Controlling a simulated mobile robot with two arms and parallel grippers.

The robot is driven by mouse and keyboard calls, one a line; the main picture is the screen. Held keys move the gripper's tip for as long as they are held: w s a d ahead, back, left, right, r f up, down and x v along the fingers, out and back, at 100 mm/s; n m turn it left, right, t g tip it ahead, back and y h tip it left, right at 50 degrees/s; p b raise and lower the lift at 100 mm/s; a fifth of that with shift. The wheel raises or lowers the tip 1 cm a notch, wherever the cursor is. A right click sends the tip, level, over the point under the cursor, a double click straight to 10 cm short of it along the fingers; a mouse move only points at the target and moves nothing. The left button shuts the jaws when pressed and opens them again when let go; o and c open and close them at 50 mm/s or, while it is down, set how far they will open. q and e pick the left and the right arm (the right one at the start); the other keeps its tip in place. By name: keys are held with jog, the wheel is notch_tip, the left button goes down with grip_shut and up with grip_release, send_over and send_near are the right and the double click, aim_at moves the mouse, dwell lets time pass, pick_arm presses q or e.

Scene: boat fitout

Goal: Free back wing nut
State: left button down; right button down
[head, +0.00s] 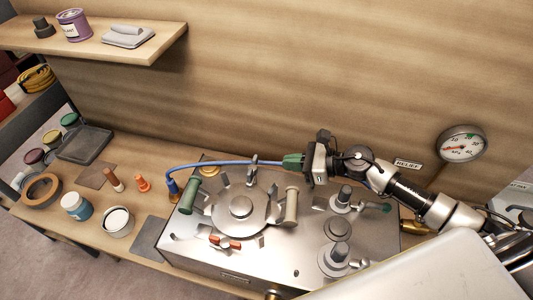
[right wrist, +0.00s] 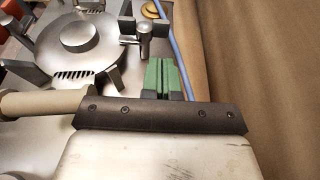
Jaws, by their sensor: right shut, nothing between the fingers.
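The round metal cover (head: 240,208) sits on top of a steel box, with several clamps around its rim. The back wing nut (head: 252,172) is a small silver fitting standing upright at the cover's far edge. It also shows in the right wrist view (right wrist: 144,36), above and left of the fingertips. My right gripper (head: 286,161) is shut and empty, its green fingers (right wrist: 163,76) side by side. It points left, just right of the wing nut, and looks apart from it. My left gripper is not in view.
A blue hose (head: 215,164) runs behind the cover, close to my right fingers. A beige handle (head: 291,206) and a green handle (head: 190,196) flank the cover. Steel fittings (head: 338,228) stand at the right of the box. The wooden wall is close behind.

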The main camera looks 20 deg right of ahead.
aim_at(257, 160)
jog(key=x, duration=0.2)
jog(key=p+x, duration=0.1)
jog(key=r+p+x, duration=0.1)
jog(key=x, duration=0.1)
jog(key=shift+w+a, duration=0.25)
jog(key=shift+a, duration=0.1)
jog(key=shift+w+a+f, duration=0.2)
jog(key=shift+w+a, duration=0.05)
jog(key=shift+a, duration=0.15)
